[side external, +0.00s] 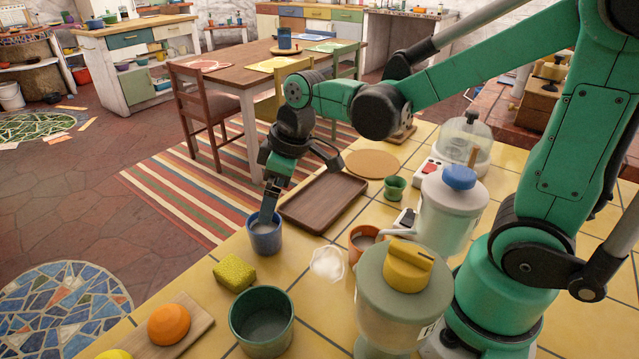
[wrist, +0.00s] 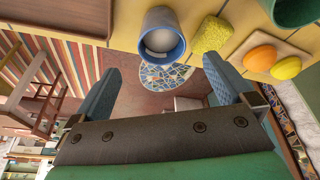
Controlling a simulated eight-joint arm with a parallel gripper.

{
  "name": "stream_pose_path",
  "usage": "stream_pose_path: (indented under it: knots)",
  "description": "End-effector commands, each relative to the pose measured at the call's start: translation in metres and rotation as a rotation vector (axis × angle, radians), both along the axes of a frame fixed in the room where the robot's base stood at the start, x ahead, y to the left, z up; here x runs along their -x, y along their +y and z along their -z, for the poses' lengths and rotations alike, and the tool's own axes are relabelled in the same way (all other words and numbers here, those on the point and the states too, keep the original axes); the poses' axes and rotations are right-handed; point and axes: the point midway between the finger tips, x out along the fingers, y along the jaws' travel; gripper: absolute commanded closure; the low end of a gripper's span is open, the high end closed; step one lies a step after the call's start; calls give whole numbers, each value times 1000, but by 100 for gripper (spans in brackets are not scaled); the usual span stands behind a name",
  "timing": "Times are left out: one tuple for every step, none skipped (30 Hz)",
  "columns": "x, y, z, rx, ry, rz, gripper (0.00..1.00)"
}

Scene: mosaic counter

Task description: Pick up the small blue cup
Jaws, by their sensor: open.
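The small blue cup (side external: 265,240) stands upright near the counter's left edge in the side view. It also shows in the wrist view (wrist: 177,50), with something pale inside. My gripper (side external: 268,214) points down at the cup, and its blue-grey finger overlaps the cup's rim in the side view. I cannot tell from that view whether the finger touches it. In the wrist view my gripper (wrist: 159,66) is open with its fingers wide apart. The cup appears between and just beyond the fingertips, with nothing held.
A yellow-green sponge (side external: 234,272) and a green pot (side external: 262,322) are nearby. A brown tray (side external: 323,201) lies behind the cup. An orange cup (side external: 363,240) and glass jar (side external: 404,290) stand to the right. An orange fruit (side external: 169,324) sits on a board in front.

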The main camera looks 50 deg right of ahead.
Motion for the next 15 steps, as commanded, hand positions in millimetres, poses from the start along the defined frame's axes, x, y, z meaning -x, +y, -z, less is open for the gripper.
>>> stream_pose_path:
  knots:
    - [-5, 1, 6, -1, 17, -33, 0]
    - [-6, 2, 8, 0, 25, -50, 0]
    - [-8, 3, 11, -1, 35, -70, 0]
    - [-9, 3, 13, 0, 40, -80, 0]
    - [-9, 3, 15, 0, 43, -90, 0]
    - [-10, 4, 17, 0, 47, -96, 0]
    - [-11, 4, 18, 0, 48, -100, 0]
    - [-11, 4, 20, -1, 49, -102, 0]
    - [-12, 5, 24, 0, 49, -103, 0]
    - [-13, 5, 26, 0, 49, -103, 0]
    - [-14, 6, 30, -1, 49, -102, 0]
    - [-15, 6, 34, 0, 48, -102, 0]
    - [-16, 7, 38, 0, 48, -102, 0]
    - [-16, 8, 42, 0, 48, -102, 0]
    - [-17, 8, 46, 0, 48, -102, 0]
